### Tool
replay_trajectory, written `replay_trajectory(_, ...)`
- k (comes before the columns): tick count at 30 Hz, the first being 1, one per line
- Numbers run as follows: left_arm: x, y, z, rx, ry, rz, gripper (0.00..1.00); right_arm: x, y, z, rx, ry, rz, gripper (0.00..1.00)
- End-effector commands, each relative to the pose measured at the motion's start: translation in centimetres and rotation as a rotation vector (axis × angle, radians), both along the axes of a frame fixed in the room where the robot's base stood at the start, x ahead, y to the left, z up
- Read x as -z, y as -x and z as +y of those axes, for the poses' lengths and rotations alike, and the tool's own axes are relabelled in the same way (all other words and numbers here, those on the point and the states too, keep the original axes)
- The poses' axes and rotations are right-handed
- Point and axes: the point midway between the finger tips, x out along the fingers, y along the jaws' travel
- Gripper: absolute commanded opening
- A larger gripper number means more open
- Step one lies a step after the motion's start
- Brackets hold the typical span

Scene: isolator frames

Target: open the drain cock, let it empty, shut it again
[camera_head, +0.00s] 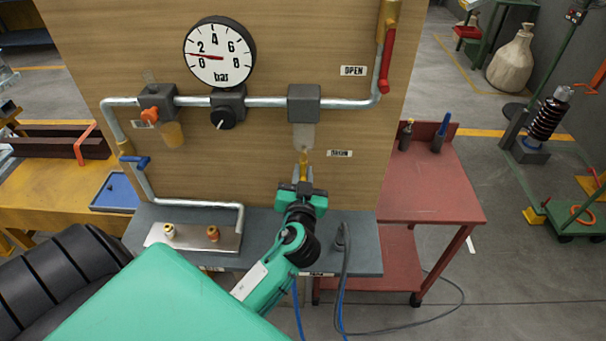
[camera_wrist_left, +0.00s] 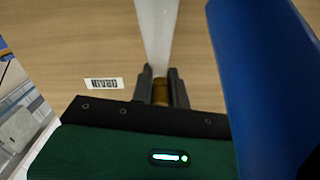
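The drain cock (camera_head: 303,166) is a small brass fitting under the clear bowl (camera_head: 303,137) of a grey filter block, beside a DRAIN label (camera_head: 339,153). My left gripper (camera_head: 302,186) reaches up to it from below. In the left wrist view my left gripper's dark fingertips (camera_wrist_left: 160,88) stand on both sides of the brass cock (camera_wrist_left: 160,92), which fills the gap between them. The pale bowl (camera_wrist_left: 156,35) rises above. The cock's lower part is hidden by the gripper, and I cannot tell its setting. My right gripper is not in view.
A red lever (camera_head: 387,62) hangs near the OPEN label. A blue-handled valve (camera_head: 137,160) sits on the left pipe. A grey shelf (camera_head: 355,255) lies below. A red trolley (camera_head: 435,190) stands at the right.

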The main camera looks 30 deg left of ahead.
Motion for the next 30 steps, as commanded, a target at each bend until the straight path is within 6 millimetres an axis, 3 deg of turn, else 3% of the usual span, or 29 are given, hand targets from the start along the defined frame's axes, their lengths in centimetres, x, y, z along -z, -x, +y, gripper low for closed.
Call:
replay_trajectory(13,-0.1,0.3,0.4,0.002,-0.101,0.061,0.00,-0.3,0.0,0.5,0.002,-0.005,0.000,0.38)
replay_trajectory(30,-1.3,1.5,2.4,0.004,-0.538,0.330,0.00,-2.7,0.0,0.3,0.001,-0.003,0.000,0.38)
